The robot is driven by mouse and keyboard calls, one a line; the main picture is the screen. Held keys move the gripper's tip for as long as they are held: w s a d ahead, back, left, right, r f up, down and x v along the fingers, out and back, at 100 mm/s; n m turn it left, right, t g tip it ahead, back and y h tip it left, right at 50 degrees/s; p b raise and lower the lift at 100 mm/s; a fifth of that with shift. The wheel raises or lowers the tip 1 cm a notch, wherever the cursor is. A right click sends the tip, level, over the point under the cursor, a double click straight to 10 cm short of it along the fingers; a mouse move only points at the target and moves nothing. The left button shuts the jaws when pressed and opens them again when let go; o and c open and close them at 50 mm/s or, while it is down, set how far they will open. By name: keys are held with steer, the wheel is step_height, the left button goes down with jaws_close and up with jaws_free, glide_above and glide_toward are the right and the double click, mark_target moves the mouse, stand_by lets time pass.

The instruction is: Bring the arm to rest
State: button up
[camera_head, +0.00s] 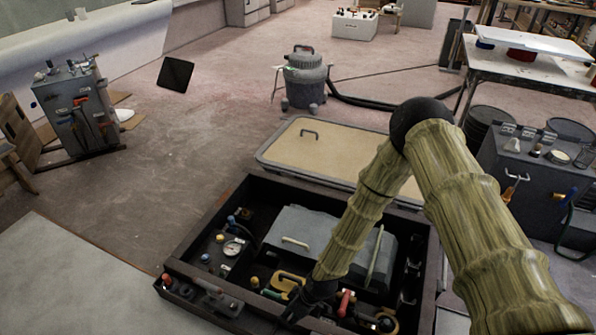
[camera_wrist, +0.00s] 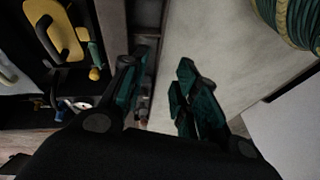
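My arm (camera_head: 384,180), in a yellow-green sleeve, comes in from the right, bends at a dark elbow and reaches down over a dark open-topped box (camera_head: 210,215). My gripper (camera_head: 297,310) is at the lower end of the arm, low over the box's near side; its fingers are hard to make out there. In the wrist view my gripper (camera_wrist: 163,64) shows two dark fingers with green pads, spread apart with nothing between them. The box's edge and a pale surface (camera_wrist: 220,35) show beyond the fingers.
The box holds a grey case (camera_head: 300,230), a gauge (camera_head: 233,247), a yellow handle (camera_head: 289,281) and a red-handled part (camera_head: 344,303) close to my gripper. A tan-topped lid or tray (camera_head: 320,150) lies behind. A vacuum (camera_head: 305,80) stands farther back. Open floor (camera_head: 150,200) lies left.

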steer(key=s+d+r+m+h, duration=0.25)
steer(key=s+d+m, duration=0.35)
steer(key=s+d, duration=0.6)
steer(key=s+d+r+m+h, duration=0.2)
steer(key=s+d+r+m, duration=0.3)
steer(key=s+d, duration=0.75)
step_height(320, 180, down, 11)
steer(key=w+m+b, duration=0.1)
steer(key=w+b, duration=0.1)
steer(key=b, duration=0.8)
step_height(320, 180, up, 29)
steer(key=p, duration=2.8)
steer(key=shift+d+f, duration=0.15)
steer(key=shift+d, duration=0.2)
